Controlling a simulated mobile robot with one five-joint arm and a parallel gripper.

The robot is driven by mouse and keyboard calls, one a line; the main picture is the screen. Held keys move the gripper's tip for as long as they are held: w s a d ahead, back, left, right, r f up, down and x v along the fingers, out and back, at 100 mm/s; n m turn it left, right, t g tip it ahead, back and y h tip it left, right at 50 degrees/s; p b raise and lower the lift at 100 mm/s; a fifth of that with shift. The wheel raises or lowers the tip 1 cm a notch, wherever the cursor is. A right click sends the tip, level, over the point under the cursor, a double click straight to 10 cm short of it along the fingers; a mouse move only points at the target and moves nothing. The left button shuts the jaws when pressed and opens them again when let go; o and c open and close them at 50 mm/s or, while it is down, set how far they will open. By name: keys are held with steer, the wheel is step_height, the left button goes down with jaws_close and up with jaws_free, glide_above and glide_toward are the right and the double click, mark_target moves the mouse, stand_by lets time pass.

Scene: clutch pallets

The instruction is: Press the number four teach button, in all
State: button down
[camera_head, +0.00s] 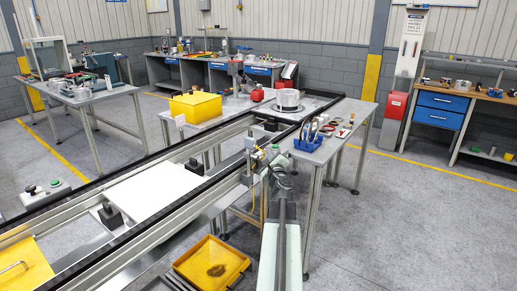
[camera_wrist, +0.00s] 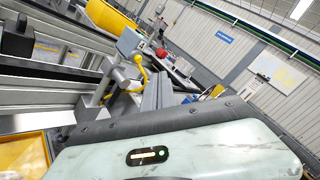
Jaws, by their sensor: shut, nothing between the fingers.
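My gripper (camera_wrist: 160,88) shows in the wrist view as grey fingers, shut and empty, beyond a pale green housing with a small lit strip. In the head view my arm reaches out from the bottom, and its end is beside a small post-mounted box (camera_head: 252,143) at the conveyor's near side. That box appears grey with a yellow cable in the wrist view (camera_wrist: 128,42). A control box (camera_head: 52,192) with a green button and a black knob stands at the far left. No number is legible on any button, so I cannot tell which is number four.
A black-railed conveyor (camera_head: 225,160) runs diagonally, carrying a white plate (camera_head: 157,190). A table (camera_head: 328,150) with a blue tool holder (camera_head: 308,143) stands close to the right of my arm. A yellow tray (camera_head: 211,262) is low at front. Floor at right is clear.

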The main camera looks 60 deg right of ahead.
steer(key=shift+w, duration=1.2)
stand_by(1.1)
steer(key=shift+w, duration=0.35)
steer(key=shift+w, duration=0.5)
stand_by(0.6)
steer(key=shift+s, duration=0.9)
steer(key=s, duration=0.5)
